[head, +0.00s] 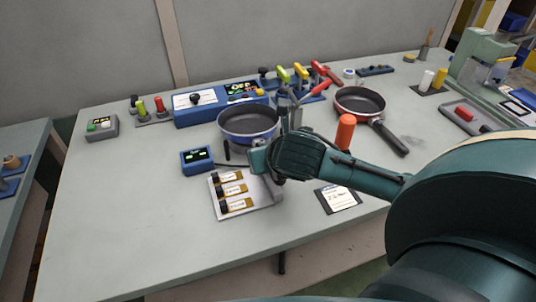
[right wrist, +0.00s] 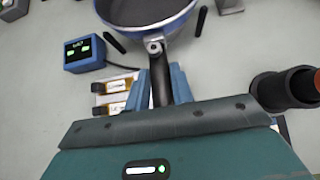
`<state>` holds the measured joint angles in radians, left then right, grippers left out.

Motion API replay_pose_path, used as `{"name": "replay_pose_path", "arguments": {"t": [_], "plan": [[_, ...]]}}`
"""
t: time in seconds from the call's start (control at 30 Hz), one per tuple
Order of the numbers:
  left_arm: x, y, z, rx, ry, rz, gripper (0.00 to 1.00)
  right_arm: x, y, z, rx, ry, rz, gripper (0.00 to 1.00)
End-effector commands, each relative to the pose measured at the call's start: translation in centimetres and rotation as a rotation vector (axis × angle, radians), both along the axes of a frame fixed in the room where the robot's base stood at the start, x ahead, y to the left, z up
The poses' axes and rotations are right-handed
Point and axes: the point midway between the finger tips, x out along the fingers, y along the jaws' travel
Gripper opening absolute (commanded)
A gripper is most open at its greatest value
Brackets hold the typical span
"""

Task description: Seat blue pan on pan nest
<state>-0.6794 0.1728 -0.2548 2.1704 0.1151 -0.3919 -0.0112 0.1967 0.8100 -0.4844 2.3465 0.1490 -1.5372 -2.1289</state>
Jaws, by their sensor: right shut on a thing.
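The blue pan (head: 248,136) has a dark inside and a blue outer wall, and it stands near the middle of the table in the head view. In the right wrist view the pan (right wrist: 150,28) is at the top, its black handle (right wrist: 160,88) pointing toward me. My right gripper (right wrist: 163,82) is shut around that handle; it also shows in the head view (head: 262,148). Dark upright pieces (right wrist: 201,21) stand on either side of the pan, perhaps parts of the pan nest. The nest's base is hidden, and I cannot tell if the pan touches it. My left gripper is out of view.
A small blue display box (head: 197,160) and a tray with labelled strips (head: 217,205) lie close by. A blue control panel (head: 208,115) is behind the pan. A second, red-rimmed pan (head: 360,92) and an orange-topped post (head: 345,131) stand to the right. The table's front left is clear.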

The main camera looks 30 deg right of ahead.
Motion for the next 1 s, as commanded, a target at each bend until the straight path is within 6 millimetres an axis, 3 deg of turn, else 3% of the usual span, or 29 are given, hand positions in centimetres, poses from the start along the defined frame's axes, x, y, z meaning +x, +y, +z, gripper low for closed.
{"name": "replay_pose_path", "arguments": {"t": [1.0], "plan": [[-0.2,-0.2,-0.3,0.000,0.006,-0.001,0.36,0.4,-0.1,1.5,-0.043,-0.099,0.001,0.00]]}}
